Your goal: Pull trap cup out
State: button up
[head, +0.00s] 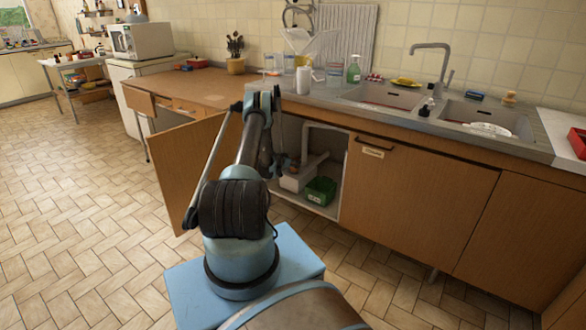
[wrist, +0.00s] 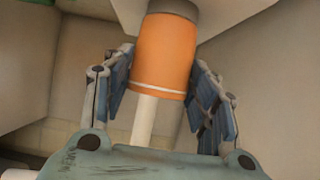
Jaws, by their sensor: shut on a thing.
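The trap cup (wrist: 163,52) is an orange cylinder with a dark collar at its top end and a pale pipe running from its other end in the wrist view. My gripper (wrist: 165,80) has one finger on each side of the orange body and is shut on it. In the head view my gripper (head: 283,164) reaches into the open cabinet under the sink, and the cup is mostly hidden by my arm there. A pale drain pipe (head: 307,165) runs down inside the cabinet. I cannot tell whether the cup is still joined to the pipework.
The open cabinet door (head: 186,165) stands left of my arm. A green bin (head: 320,190) and a pale box (head: 295,181) stand on the cabinet floor. The closed cabinet front (head: 410,205) bounds the right side. Tile floor (head: 80,200) is clear on the left.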

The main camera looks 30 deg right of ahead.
jog(key=shift+d+r, duration=0.1)
jog(key=shift+r, duration=0.2)
dwell(0.4)
jog(key=shift+r, duration=2.6)
